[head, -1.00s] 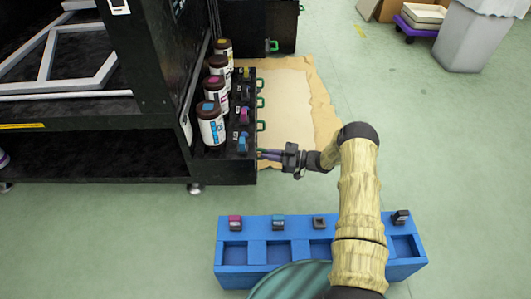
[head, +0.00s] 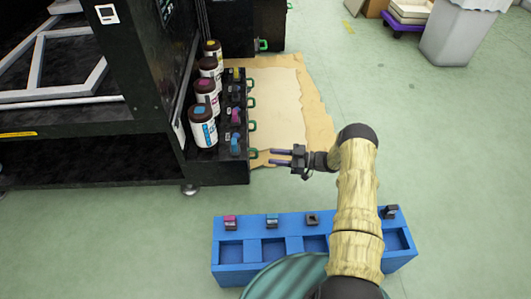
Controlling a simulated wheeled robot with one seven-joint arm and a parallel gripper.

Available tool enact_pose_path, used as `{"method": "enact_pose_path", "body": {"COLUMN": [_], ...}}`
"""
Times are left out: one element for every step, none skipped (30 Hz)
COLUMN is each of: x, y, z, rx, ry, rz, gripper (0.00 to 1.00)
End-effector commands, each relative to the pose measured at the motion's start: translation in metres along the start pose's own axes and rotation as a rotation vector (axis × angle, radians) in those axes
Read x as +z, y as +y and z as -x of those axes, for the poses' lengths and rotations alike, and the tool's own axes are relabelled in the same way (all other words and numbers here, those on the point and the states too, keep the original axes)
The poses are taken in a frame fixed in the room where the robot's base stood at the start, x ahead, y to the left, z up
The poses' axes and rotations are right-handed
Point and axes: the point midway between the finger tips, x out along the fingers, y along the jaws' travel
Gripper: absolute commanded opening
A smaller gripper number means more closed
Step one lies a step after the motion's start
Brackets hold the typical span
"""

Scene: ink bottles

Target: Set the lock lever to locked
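The ink unit (head: 215,173) is a black box at the side of the dark machine, with a row of green lock levers on its right face. The nearest green lever (head: 252,154) sticks out at the front end, level with the blue slot piece. Another green lever (head: 252,126) is farther back, with more behind it. I cannot tell from their shape which are locked. My gripper (head: 271,156) is just right of the nearest lever, pointing at it with its two purple fingers apart. It is empty, with a small gap to the lever.
A blue tray (head: 228,275) with small coloured blocks is in front, partly under my arm. Tan cardboard (head: 290,105) lies on the green floor behind my gripper.

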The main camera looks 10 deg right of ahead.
Motion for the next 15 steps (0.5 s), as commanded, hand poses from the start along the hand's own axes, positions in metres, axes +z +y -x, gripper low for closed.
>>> {"method": "enact_pose_path", "body": {"x": [-0.003, -0.003, -0.003, -0.003, -0.003, -0.002, -0.002, -0.002, -0.002, -0.002, -0.002, -0.002, -0.002, -0.001, -0.001], "y": [0.0, 0.0, 0.0, 0.0, 0.0, 0.0, 0.0, 0.0, 0.0, 0.0, 0.0, 0.0, -0.001, 0.0, 0.0], "z": [0.011, 0.018, 0.025, 0.031, 0.038, 0.046, 0.052, 0.057, 0.066, 0.072, 0.078, 0.085, 0.09, 0.095, 0.101], "rx": [0.002, 0.002, 0.002, 0.002, 0.002, 0.003, 0.002, 0.001, 0.001, 0.001, 0.001, 0.0, 0.0, 0.001, 0.001], "ry": [0.0, -0.001, -0.001, 0.0, -0.001, -0.001, 0.0, -0.001, -0.001, -0.001, -0.001, 0.0, 0.0, -0.001, 0.0], "rz": [0.0, -0.001, -0.001, -0.001, 0.0, -0.001, -0.001, 0.0, 0.0, 0.0, -0.001, -0.001, -0.001, -0.001, 0.0], "gripper": [0.33, 0.33, 0.33, 0.33, 0.33, 0.33, 0.33, 0.33, 0.33, 0.33, 0.33, 0.33, 0.33, 0.33, 0.33]}}
